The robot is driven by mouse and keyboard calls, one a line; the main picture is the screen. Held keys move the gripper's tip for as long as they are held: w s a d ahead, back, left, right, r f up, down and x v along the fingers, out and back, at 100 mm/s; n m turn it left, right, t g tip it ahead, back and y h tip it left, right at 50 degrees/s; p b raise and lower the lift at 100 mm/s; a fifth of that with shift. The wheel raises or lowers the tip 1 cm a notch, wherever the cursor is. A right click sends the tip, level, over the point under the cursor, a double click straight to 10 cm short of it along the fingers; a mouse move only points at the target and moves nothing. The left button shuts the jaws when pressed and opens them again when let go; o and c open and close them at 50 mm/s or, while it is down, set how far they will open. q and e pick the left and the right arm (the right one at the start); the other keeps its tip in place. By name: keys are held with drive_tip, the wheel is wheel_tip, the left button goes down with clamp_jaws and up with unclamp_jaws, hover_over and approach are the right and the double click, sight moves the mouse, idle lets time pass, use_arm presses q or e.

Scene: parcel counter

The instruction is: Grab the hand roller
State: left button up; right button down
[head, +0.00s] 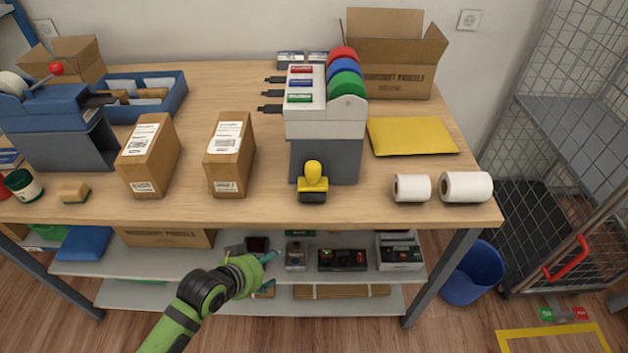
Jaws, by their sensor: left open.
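No thing in view shows clearly as a hand roller. A yellow tool with a round knob and a black base (312,184) stands upright near the table's front edge; I cannot tell whether it is a stamp or a roller. A small tan block with a dark base (74,191) lies at the left front. My left gripper (268,272) is open, below the tabletop, in front of the lower shelf. It is apart from both tools and appears empty. Its fingers partly cover small items on the shelf. My right gripper is out of view.
Two labelled cartons (150,155) (230,153), a grey dispenser with coloured rolls (325,125), a yellow envelope (412,136) and two white rolls (412,188) (466,187) occupy the table (365,210). A lower shelf (115,268) holds boxes and devices. A blue bin (472,275) stands right.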

use_arm(q)
drive_tip(key=w+d+r+m+h, duration=0.1)
drive_tip(key=d+r+m+h, duration=0.3)
drive_tip(key=r, duration=0.6)
drive_tip(key=t+h, duration=0.1)
drive_tip(key=t, duration=0.1)
approach(311, 181)
drive_tip(key=w+d, duration=0.2)
drive_tip(key=w, duration=0.1)
drive_tip(key=w+d+f, duration=0.1)
drive_tip(key=w+d+f+p, duration=0.1)
drive_tip(key=d+f, duration=0.1)
drive_tip(key=shift+w+d, duration=0.15)
drive_tip(key=shift+w, duration=0.2)
drive_tip(key=shift+w+d+f, duration=0.3)
drive_tip(key=c, duration=1.3)
